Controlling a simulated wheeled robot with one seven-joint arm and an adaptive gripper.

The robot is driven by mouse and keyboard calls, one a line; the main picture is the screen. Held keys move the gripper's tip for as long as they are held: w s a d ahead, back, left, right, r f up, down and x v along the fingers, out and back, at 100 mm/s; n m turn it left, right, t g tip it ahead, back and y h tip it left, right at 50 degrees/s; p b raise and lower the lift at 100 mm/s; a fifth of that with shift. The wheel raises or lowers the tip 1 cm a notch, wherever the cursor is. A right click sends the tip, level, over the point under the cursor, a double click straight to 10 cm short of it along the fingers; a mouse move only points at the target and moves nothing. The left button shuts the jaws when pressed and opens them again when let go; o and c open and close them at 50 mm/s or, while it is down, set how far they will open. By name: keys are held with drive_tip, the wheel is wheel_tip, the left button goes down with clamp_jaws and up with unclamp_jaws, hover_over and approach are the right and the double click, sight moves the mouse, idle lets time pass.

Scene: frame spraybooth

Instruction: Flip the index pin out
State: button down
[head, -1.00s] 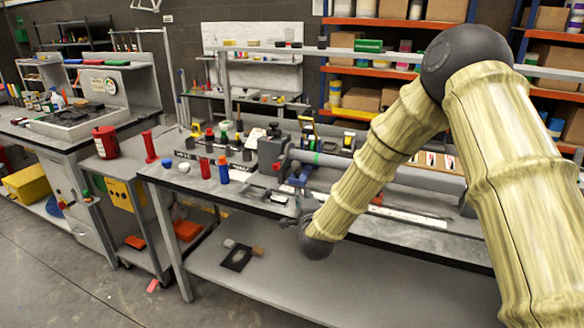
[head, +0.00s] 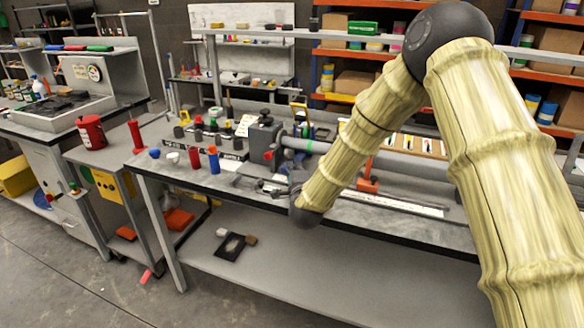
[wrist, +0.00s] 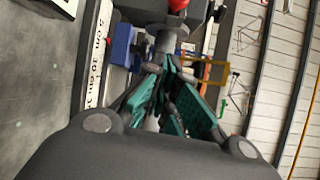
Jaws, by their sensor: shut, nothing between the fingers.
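A grey block-shaped fixture (head: 262,138) with a red knob (head: 268,155) on its front stands on the bench at the left end of a long grey tube. In the wrist view, a red knob (wrist: 178,5) shows at the top edge, above a grey round part (wrist: 160,38). I cannot make out the index pin for certain. My gripper (wrist: 168,65) is shut and empty, its teal-padded fingers pointing toward that round part. I cannot tell whether it touches. In the head view the gripper is mostly hidden by my forearm at the bench's front edge.
A white scale strip (wrist: 96,55) and a blue part (wrist: 122,45) lie left of my fingers; a yellow frame (wrist: 212,72) is right. Red (head: 194,157) and blue (head: 213,159) bottles stand left on the bench. An orange-red part (head: 368,178) is right of my forearm.

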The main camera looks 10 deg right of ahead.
sight(269, 155)
drive_tip(key=w, duration=0.2)
drive_tip(key=w+p, duration=0.1)
drive_tip(key=w, duration=0.2)
drive_tip(key=w+a+p, duration=0.1)
drive_tip(key=w, duration=0.1)
drive_tip(key=shift+w+a+f, duration=0.1)
drive_tip(key=shift+w, duration=0.05)
drive_tip(key=shift+s+a+p, duration=0.3)
drive_tip(key=shift+a, duration=0.4)
drive_tip(key=shift+s+a+p, duration=0.3)
drive_tip(key=shift+a, duration=0.4)
drive_tip(key=shift+s+a+b, duration=0.3)
drive_tip(key=shift+s+b, duration=0.25)
drive_tip(key=shift+s, duration=0.05)
drive_tip(key=shift+s+a+r, duration=0.2)
drive_tip(key=shift+s, duration=0.2)
